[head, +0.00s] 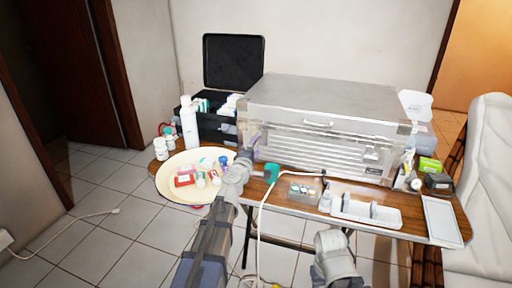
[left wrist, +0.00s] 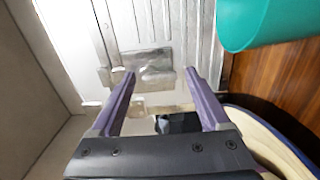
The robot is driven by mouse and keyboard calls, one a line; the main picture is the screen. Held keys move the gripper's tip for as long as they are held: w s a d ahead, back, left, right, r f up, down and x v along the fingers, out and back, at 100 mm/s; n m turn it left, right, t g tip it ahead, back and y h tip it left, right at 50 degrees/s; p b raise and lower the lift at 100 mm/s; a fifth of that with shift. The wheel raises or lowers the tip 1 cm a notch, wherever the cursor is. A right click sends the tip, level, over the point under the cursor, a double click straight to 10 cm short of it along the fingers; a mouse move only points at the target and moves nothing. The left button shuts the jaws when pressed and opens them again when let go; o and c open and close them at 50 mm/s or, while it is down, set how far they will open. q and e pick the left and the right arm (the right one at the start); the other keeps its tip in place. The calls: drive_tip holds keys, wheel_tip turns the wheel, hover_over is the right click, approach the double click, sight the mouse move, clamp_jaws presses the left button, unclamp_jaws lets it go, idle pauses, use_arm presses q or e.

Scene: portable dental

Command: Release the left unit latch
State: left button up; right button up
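The unit is a large silver metal case (head: 320,97) with a ribbed front, standing on the wooden table. My left gripper (head: 254,138) is at the left end of the case's front, its purple fingers pointing at it. The left wrist view shows a metal latch plate (left wrist: 148,62) on the case front, just beyond and between the open, empty fingertips (left wrist: 160,73). I cannot tell whether the fingers touch it. In the head view the gripper largely hides this latch. Only a grey link of my right arm shows at the bottom; its gripper is out of view.
A round cream tray (head: 172,187) with small bottles is left of my left arm. A teal object (head: 271,172) stands close to the gripper and shows in the wrist view (left wrist: 250,22). A white divided tray (head: 365,211) lies at front right. A white bottle (head: 189,125) stands behind.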

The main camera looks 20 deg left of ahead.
use_arm(q)
drive_tip(key=shift+o, duration=0.4)
drive_tip(key=s, duration=0.7)
drive_tip(key=shift+s+a, duration=0.15)
drive_tip(key=shift+s, duration=0.25)
drive_tip(key=shift+f, duration=0.1)
